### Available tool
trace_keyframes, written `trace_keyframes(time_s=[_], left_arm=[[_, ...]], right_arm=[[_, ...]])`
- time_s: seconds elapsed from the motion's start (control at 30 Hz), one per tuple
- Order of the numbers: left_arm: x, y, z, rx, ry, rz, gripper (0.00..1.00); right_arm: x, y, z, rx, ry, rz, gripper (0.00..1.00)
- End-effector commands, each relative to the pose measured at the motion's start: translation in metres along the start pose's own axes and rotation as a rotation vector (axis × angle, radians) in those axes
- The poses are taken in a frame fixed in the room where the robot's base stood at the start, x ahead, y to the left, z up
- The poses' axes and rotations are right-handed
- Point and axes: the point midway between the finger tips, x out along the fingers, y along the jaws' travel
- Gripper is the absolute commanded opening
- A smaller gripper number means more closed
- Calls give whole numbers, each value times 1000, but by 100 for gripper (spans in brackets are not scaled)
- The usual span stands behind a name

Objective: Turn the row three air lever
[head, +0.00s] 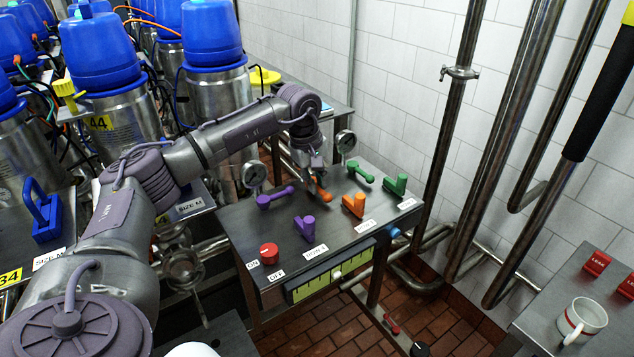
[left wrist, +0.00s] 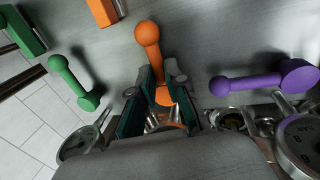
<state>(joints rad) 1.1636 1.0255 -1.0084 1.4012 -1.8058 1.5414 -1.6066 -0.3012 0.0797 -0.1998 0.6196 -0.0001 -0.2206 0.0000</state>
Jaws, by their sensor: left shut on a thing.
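A grey panel table (head: 240,232) carries purple, orange and green levers. My left gripper (head: 316,178) comes down at the back of the panel and is shut on the rear orange lever (head: 324,196). In the left wrist view the two fingers (left wrist: 160,78) sit on either side of this lever's shaft, and its round orange end (left wrist: 147,33) sticks out beyond them. The rear purple lever (head: 275,197) lies to its left and the rear green lever (head: 360,172) to its right in the head view. The small row labels are hard to read. My right gripper is out of view.
In front stand a purple handle (head: 304,228), an orange handle (head: 354,205) and a green handle (head: 396,184). A red knob (head: 268,252) is at the front left. Gauges (head: 345,141) stand behind the levers. Pipes rise at the right; blue-topped canisters (head: 212,35) crowd the left.

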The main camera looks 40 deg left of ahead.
Motion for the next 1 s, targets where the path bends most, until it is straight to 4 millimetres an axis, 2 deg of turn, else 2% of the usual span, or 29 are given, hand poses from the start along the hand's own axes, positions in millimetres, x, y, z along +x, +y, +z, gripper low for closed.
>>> trace_keyframes(time_s=[0.43,0.47,0.5,0.83,1.0], left_arm=[[-2,1,-1,11,-1,6,0],[-2,1,-1,11,-1,6,17],[-2,1,-1,10,-1,6,24],[-2,0,0,9,-1,2,25],[-21,0,-1,9,1,5,25]], right_arm=[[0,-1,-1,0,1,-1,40],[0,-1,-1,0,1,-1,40],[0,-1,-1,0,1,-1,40],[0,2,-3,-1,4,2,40],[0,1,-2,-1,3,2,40]])
